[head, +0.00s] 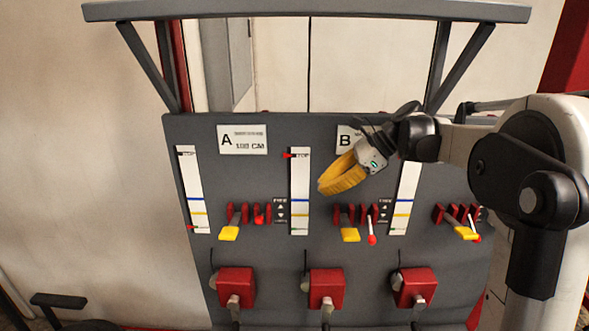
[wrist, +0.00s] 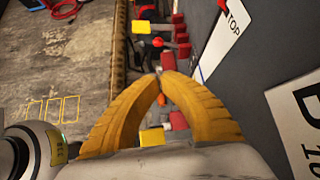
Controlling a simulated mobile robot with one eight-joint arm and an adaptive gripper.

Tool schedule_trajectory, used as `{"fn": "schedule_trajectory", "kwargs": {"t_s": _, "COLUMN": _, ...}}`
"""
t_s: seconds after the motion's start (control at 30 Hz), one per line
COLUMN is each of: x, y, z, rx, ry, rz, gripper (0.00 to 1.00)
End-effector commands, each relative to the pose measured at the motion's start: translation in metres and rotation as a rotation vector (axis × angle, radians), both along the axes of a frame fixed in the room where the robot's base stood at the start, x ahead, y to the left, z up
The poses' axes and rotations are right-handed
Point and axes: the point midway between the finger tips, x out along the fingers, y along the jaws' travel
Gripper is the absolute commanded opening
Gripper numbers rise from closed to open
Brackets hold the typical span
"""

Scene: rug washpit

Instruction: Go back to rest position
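My gripper (head: 322,188) has yellow fingers and hangs in front of the upper part of the grey panel (head: 270,165), just below the B label (head: 346,138). In the wrist view the two fingertips (wrist: 161,79) come together with nothing seen held between them. Levers show behind and between the fingers, apart from them as far as I can tell. My arm reaches in from the right side of the head view.
The panel carries white gauge strips (head: 300,190), red and yellow levers (head: 350,234) and red valve boxes (head: 326,289) with handles. A grey bar (head: 300,10) on struts crosses above. The A label (head: 242,139) is at left. Open floor (wrist: 60,70) shows in the wrist view.

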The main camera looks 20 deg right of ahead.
Motion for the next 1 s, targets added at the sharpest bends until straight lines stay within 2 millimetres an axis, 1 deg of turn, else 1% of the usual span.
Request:
{"fn": "schedule_trajectory", "kwargs": {"t_s": 0.07, "x": -0.001, "y": 0.001, "z": -0.001, "rx": -0.003, "ry": -0.002, "rz": 0.003, "gripper": 0.0}}
{"fn": "schedule_trajectory", "kwargs": {"t_s": 0.13, "x": -0.005, "y": 0.005, "z": -0.009, "rx": -0.023, "ry": -0.017, "rz": 0.016, "gripper": 0.0}}
{"fn": "schedule_trajectory", "kwargs": {"t_s": 0.17, "x": -0.008, "y": 0.008, "z": -0.014, "rx": -0.038, "ry": -0.03, "rz": 0.028, "gripper": 0.0}}
{"fn": "schedule_trajectory", "kwargs": {"t_s": 0.27, "x": -0.026, "y": 0.024, "z": -0.045, "rx": -0.131, "ry": -0.1, "rz": 0.1, "gripper": 0.0}}
{"fn": "schedule_trajectory", "kwargs": {"t_s": 0.37, "x": -0.056, "y": 0.043, "z": -0.091, "rx": -0.277, "ry": -0.208, "rz": 0.221, "gripper": 0.0}}
{"fn": "schedule_trajectory", "kwargs": {"t_s": 0.4, "x": -0.07, "y": 0.05, "z": -0.11, "rx": -0.344, "ry": -0.256, "rz": 0.279, "gripper": 0.0}}
{"fn": "schedule_trajectory", "kwargs": {"t_s": 0.47, "x": -0.09, "y": 0.058, "z": -0.139, "rx": -0.443, "ry": -0.327, "rz": 0.369, "gripper": 0.0}}
{"fn": "schedule_trajectory", "kwargs": {"t_s": 0.5, "x": -0.104, "y": 0.063, "z": -0.158, "rx": -0.508, "ry": -0.374, "rz": 0.433, "gripper": 0.0}}
{"fn": "schedule_trajectory", "kwargs": {"t_s": 0.57, "x": -0.124, "y": 0.068, "z": -0.188, "rx": -0.606, "ry": -0.441, "rz": 0.534, "gripper": 0.0}}
{"fn": "schedule_trajectory", "kwargs": {"t_s": 0.6, "x": -0.138, "y": 0.071, "z": -0.208, "rx": -0.671, "ry": -0.486, "rz": 0.601, "gripper": 0.0}}
{"fn": "schedule_trajectory", "kwargs": {"t_s": 0.67, "x": -0.158, "y": 0.073, "z": -0.239, "rx": -0.77, "ry": -0.551, "rz": 0.71, "gripper": 0.0}}
{"fn": "schedule_trajectory", "kwargs": {"t_s": 0.7, "x": -0.17, "y": 0.075, "z": -0.26, "rx": -0.835, "ry": -0.594, "rz": 0.785, "gripper": 0.0}}
{"fn": "schedule_trajectory", "kwargs": {"t_s": 0.77, "x": -0.189, "y": 0.075, "z": -0.292, "rx": -0.931, "ry": -0.657, "rz": 0.9, "gripper": 0.0}}
{"fn": "schedule_trajectory", "kwargs": {"t_s": 0.8, "x": -0.2, "y": 0.075, "z": -0.312, "rx": -0.994, "ry": -0.694, "rz": 0.976, "gripper": 0.0}}
{"fn": "schedule_trajectory", "kwargs": {"t_s": 0.9, "x": -0.223, "y": 0.074, "z": -0.357, "rx": -1.133, "ry": -0.778, "rz": 1.152, "gripper": 0.0}}
{"fn": "schedule_trajectory", "kwargs": {"t_s": 1.0, "x": -0.238, "y": 0.071, "z": -0.39, "rx": -1.239, "ry": -0.836, "rz": 1.292, "gripper": 0.0}}
